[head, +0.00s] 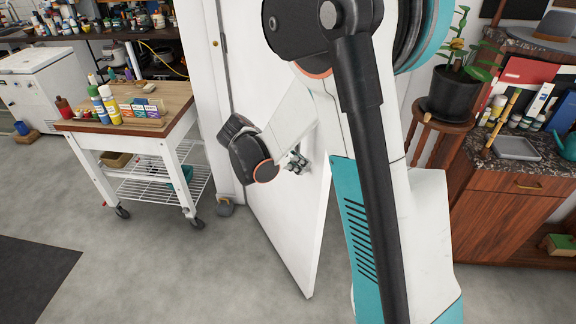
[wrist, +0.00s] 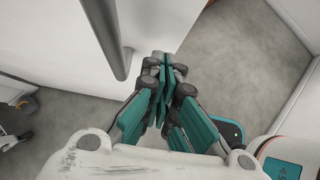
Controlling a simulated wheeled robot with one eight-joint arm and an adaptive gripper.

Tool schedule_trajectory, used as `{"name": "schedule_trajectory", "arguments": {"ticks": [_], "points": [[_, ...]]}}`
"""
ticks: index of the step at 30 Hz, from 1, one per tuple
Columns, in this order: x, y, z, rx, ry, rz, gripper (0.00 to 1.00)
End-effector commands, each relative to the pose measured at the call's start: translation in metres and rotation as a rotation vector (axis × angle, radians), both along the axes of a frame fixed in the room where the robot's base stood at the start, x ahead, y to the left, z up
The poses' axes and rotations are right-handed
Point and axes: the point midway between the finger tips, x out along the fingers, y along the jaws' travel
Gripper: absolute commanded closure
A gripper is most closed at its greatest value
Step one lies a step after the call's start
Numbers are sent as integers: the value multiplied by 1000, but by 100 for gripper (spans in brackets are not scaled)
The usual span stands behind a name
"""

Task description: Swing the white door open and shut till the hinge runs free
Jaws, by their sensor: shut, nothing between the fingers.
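The white door (head: 272,215) stands partly open in the head view, swung out from its frame toward me. My arm hides part of its upper area. Its broad white face also shows at upper left in the wrist view (wrist: 50,45), with a grey bar handle (wrist: 108,40) on it. My gripper (head: 300,161) is beside the door's face in the head view. In the wrist view the teal-padded fingers (wrist: 164,72) are shut together and empty, to the right of the handle and apart from it.
A white wheeled cart (head: 82,126) with bottles on its wooden top stands left of the door. A plant stand (head: 443,127) and wooden cabinet (head: 490,215) are at right. A dark mat (head: 35,275) lies at lower left. The grey floor (head: 170,270) left of the door is clear.

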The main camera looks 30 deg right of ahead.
Motion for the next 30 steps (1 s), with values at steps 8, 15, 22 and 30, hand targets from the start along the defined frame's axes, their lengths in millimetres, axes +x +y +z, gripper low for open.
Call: {"name": "schedule_trajectory", "arguments": {"ticks": [8, 15, 22, 30], "points": [[1, -26, 0, 1, 0, -1, 100], [1, -28, 1, 1, 0, 0, 100], [1, -30, 1, 1, -1, 2, 100], [1, -68, 1, 0, -1, 42, 100]]}}
